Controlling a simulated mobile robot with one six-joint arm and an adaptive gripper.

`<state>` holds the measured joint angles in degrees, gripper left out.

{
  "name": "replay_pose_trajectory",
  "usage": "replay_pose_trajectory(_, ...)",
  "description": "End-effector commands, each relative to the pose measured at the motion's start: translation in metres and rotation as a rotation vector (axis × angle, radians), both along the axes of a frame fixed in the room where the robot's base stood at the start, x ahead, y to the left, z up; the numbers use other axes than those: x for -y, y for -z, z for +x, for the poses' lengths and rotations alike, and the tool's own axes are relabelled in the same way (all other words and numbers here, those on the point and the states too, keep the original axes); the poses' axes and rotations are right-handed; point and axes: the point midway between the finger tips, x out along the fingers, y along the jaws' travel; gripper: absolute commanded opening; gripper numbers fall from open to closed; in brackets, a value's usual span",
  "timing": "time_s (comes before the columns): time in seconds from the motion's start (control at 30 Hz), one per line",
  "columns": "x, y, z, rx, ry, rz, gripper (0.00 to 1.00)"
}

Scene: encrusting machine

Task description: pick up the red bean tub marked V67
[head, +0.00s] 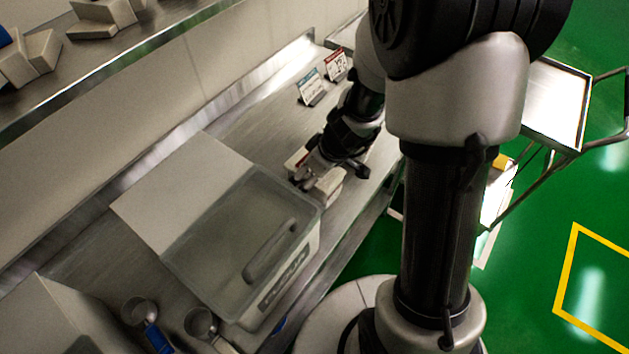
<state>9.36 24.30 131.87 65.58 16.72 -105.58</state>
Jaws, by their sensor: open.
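A small pale tub (328,186) with a bit of dark red showing near its back edge stands on the steel counter, to the right of the big lidded bin. My gripper (309,177) is over this tub, pointing down, and hides much of it. The fingers are open, close to or at the tub's rim; I cannot tell whether they touch it. No V67 marking is readable in this view, so I cannot confirm which tub this is.
A large translucent-lidded bin (306,262) stands close left of my gripper. Two small sign cards, one blue-topped (311,87) and one red-topped (336,66), stand behind. Metal scoops (139,311) lie front left. A steel cart (556,102) stands right on the green floor.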

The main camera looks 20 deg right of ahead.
Motion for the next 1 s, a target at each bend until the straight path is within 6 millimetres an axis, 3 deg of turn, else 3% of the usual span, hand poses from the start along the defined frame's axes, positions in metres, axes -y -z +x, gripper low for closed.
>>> replay_pose_trajectory(0.13,-0.0030,0.0137,0.0045,0.001,0.000,-0.001,0.90)
replay_pose_trajectory(1.0,-0.0032,0.0169,0.0048,0.001,0.000,0.000,0.90)
